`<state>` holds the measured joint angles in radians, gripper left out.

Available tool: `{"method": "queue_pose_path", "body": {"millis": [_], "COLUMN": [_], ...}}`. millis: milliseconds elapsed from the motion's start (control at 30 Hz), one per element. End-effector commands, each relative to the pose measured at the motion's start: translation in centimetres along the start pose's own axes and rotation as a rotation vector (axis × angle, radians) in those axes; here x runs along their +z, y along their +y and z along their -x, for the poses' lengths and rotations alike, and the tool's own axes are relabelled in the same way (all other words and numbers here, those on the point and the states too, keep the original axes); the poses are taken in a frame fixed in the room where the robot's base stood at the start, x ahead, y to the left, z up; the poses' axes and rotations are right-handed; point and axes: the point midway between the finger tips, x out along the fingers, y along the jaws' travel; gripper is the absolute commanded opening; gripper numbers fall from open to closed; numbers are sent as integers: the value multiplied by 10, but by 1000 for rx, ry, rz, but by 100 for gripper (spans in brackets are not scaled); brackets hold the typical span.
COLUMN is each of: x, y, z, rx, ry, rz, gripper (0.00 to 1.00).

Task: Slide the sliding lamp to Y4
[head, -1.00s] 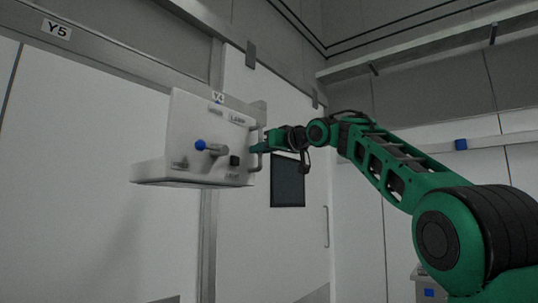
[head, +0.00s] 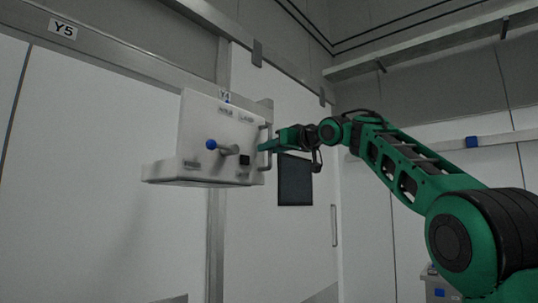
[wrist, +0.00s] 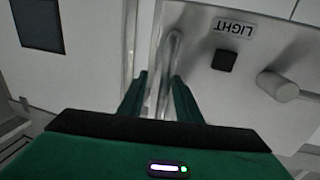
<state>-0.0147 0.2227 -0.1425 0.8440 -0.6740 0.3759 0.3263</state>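The sliding lamp (head: 200,135) is a white housing with a ledge, hung on a wall rail. Its top edge overlaps the lower part of the Y4 label (head: 224,94), and a small blue mark on that edge sits just under the label. A lever with a blue knob (head: 210,145) and a black button (head: 244,160) are on its front. The wrist view shows the button (wrist: 224,60) beside the word LIGHT. My gripper (head: 266,147) is at the upright handle on the lamp's right side. In the wrist view its fingers (wrist: 159,82) stand apart, one each side of the handle (wrist: 170,60).
The Y5 label (head: 62,29) is on the rail (head: 130,62) far to the left. A white door with a dark window (head: 295,180) is behind my gripper. A shelf (head: 430,55) runs along the right wall. The wall left of the lamp is clear.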

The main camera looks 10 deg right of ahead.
Motion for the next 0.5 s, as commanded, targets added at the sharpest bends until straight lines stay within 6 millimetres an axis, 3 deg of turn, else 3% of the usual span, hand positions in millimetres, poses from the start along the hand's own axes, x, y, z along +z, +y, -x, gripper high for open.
{"method": "queue_pose_path", "body": {"millis": [233,500], "x": [-1,0], "y": [0,1], "z": [18,64], "rx": [0,2], "ry": [0,0], "rz": [0,0], "gripper": [31,31]}}
